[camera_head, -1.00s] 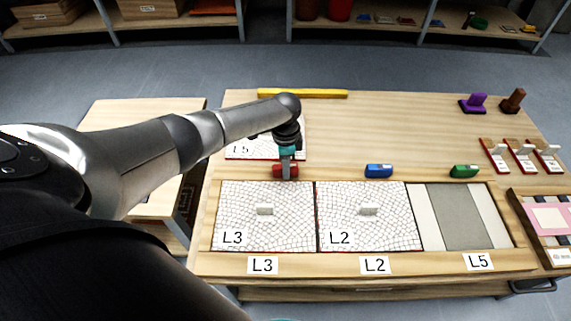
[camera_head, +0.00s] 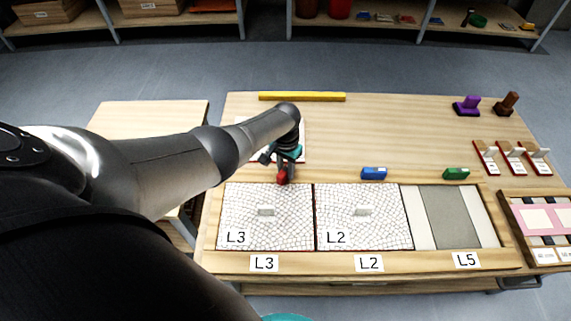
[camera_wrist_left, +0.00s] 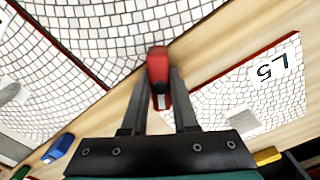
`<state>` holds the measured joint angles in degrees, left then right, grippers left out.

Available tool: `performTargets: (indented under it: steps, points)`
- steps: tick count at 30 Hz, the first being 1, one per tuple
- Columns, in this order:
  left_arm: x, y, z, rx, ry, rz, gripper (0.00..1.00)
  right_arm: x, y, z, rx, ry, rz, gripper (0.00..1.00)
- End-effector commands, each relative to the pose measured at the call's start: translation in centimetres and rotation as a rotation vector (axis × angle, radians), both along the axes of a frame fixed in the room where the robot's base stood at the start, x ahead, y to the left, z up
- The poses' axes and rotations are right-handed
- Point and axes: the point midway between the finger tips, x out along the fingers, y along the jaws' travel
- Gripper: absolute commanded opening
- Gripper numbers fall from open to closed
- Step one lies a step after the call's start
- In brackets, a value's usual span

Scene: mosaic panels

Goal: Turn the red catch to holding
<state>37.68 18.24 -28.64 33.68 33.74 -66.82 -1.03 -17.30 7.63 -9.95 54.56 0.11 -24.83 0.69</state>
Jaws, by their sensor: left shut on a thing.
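The red catch (camera_head: 282,177) sits at the back edge of the frame, behind the L3 panel (camera_head: 290,235). My left gripper (camera_head: 284,166) is shut on it from above. In the left wrist view the red catch (camera_wrist_left: 158,70) is between the two dark fingers (camera_wrist_left: 160,97), and its far end reaches the edge of a mosaic panel. In the head view the catch points toward the L3 panel, partly covered by the gripper.
The L2 panel (camera_head: 385,230) lies beside L3, with a blue catch (camera_head: 374,173) behind it. A green catch (camera_head: 456,173) stands behind the L5 bay (camera_head: 449,215), which holds no mosaic panel. The L5 panel (camera_wrist_left: 285,95) lies behind the red catch. A yellow bar (camera_head: 302,97) lies at the back.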

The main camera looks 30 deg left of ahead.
Motion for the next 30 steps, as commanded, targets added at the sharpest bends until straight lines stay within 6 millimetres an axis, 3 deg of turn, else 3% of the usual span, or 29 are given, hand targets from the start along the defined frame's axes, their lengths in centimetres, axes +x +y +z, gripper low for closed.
performTargets:
  steps: [15, 30]
  points:
    - [-0.1, -0.1, 0.0, -0.001, 0.003, 0.426, 0.00, -1.7, -1.3, -0.5, -0.011, 0.002, 0.000, 0.85]
    - [0.0, 0.0, 0.0, -0.001, 0.002, 0.574, 0.00, -2.3, -1.4, -0.6, -0.011, 0.002, 0.001, 0.85]
